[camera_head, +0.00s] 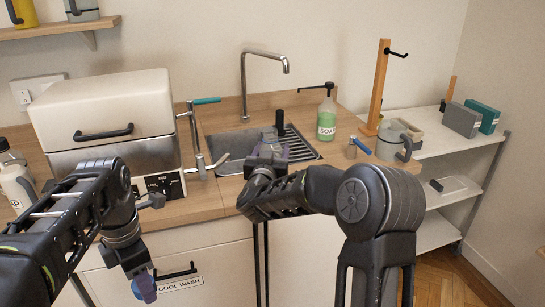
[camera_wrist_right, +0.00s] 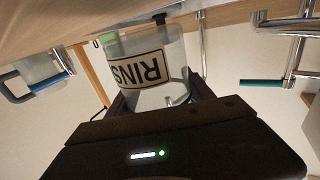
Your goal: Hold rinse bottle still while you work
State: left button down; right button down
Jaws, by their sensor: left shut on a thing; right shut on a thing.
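The rinse bottle (camera_wrist_right: 145,65) is a clear container with a cream label. The letters "RINS" show upside down in the right wrist view. My right gripper (camera_head: 268,152) is at the sink's front edge, with its fingers on both sides of the bottle, shut on it. In the head view the gripper and wrist hide most of the bottle. My left gripper (camera_head: 145,287) hangs low in front of the cabinet, its purple fingertips shut at the left end of the black handle (camera_head: 178,273) above the "COOL WASH" label. The fingers hide that contact.
The sink (camera_head: 233,146) and tall faucet (camera_head: 243,80) lie behind my right gripper. A green soap bottle (camera_head: 327,118) stands right of the sink, near a grey jug (camera_head: 391,141). A cream-lidded machine (camera_head: 105,108) stands left. White shelves (camera_head: 440,137) are at right.

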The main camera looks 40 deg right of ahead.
jog(key=shift+f, duration=0.95)
jog(key=shift+f, duration=0.2)
jog(key=shift+c, duration=2)
grip_release()
jog(key=shift+r, duration=0.1)
jog(key=shift+r, duration=0.2)
jog(key=b+v, duration=0.1)
jog(key=v, duration=1.1)
jog(key=shift+f, duration=0.1)
